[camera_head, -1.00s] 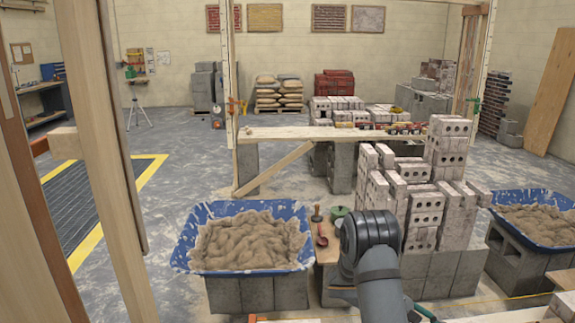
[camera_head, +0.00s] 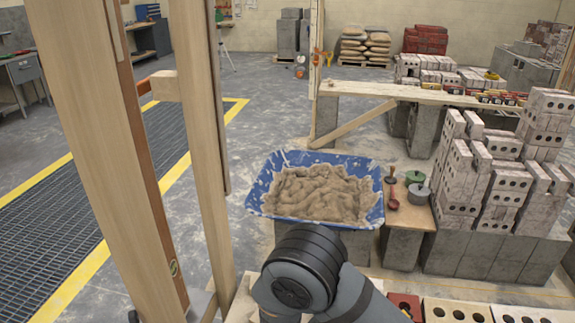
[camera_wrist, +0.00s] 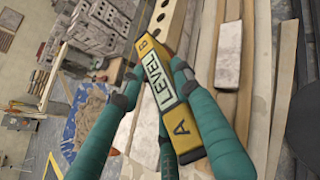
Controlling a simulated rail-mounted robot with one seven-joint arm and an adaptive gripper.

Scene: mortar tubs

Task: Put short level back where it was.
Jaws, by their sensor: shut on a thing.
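The short level (camera_wrist: 160,88) is a yellow bar marked LEVEL, with an A at one end and a B at the other. It shows in the wrist view, lying between the teal fingers of my gripper (camera_wrist: 158,75). The gripper is shut on it. The level is tilted in the picture, and wooden boards show behind it; I cannot tell its height above them. In the head view the gripper and the level are not visible; only my dark arm link shows at the bottom.
A blue mortar tub (camera_head: 260,203) stands on blocks beyond my arm. Right of it, a small board (camera_head: 415,213) bears pots and tools beside stacked bricks (camera_head: 460,180). Upright timbers (camera_head: 200,140) stand close on the left. In the wrist view a grey block (camera_wrist: 229,60) lies on boards.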

